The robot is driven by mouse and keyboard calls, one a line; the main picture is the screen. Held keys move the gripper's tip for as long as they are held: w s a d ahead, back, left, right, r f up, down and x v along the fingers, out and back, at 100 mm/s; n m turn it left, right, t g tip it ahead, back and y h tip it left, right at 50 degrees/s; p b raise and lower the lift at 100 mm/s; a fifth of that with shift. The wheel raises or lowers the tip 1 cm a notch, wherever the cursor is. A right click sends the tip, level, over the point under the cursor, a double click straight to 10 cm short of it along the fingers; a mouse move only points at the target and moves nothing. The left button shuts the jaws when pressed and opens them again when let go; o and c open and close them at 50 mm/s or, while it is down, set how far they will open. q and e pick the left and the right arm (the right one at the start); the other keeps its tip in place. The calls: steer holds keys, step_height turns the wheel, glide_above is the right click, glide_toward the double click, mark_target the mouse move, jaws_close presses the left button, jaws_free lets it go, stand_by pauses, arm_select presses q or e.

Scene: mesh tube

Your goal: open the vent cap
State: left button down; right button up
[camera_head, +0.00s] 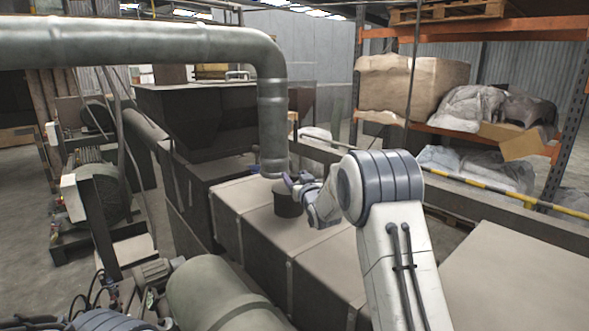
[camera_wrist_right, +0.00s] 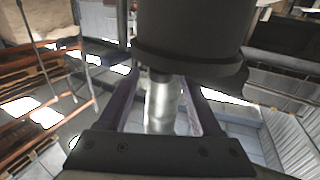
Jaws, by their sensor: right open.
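The vent (camera_head: 288,205) is a short dark cylinder standing upright on the tan duct. Its cap seems to be the dark lid at the top, partly hidden by my right gripper. In the right wrist view, which looks upside down, a dark round body with a stepped rim (camera_wrist_right: 190,58) fills the top middle, very close to the fingers. My right gripper (camera_head: 291,180) is at the top edge of the vent, coming from the right. Its two purple fingers stand apart in the wrist view (camera_wrist_right: 165,90); I cannot tell whether they touch the cap. My left gripper is out of view.
A large grey pipe (camera_head: 272,110) bends down and ends just above and behind the vent. The tan duct top (camera_head: 250,205) is clear around the vent. A yellow-black rail (camera_head: 480,188) and an orange shelf (camera_head: 560,150) stand at the right. A green tank (camera_head: 215,292) is at front.

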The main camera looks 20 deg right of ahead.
steer(key=shift+w, duration=0.85)
jaws_close()
stand_by(0.9)
